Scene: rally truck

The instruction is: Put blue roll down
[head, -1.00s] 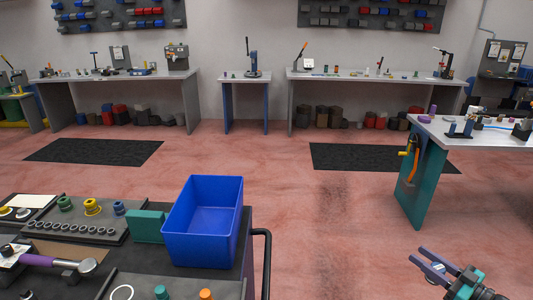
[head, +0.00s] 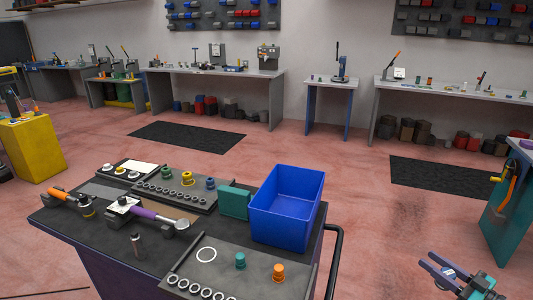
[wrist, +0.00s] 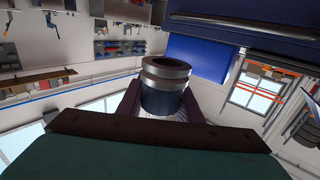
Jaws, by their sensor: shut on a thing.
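My gripper (head: 434,264) is at the lower right of the head view, over open floor and to the right of the black cart (head: 90,228). In the wrist view it is shut on the blue roll (wrist: 162,101), a dark blue cylinder with silver bands and a hollow top. The roll stands out between the two fingers and touches no surface that I can see. In the head view the roll is too small to make out clearly.
On the cart are a blue bin (head: 285,212), a teal block (head: 234,203), a tray with green, yellow and blue spools (head: 187,180), a front tray of rings (head: 225,270) and a purple-handled tool (head: 155,216). A handrail (head: 335,250) edges its right side. A teal-legged table (head: 510,205) stands right.

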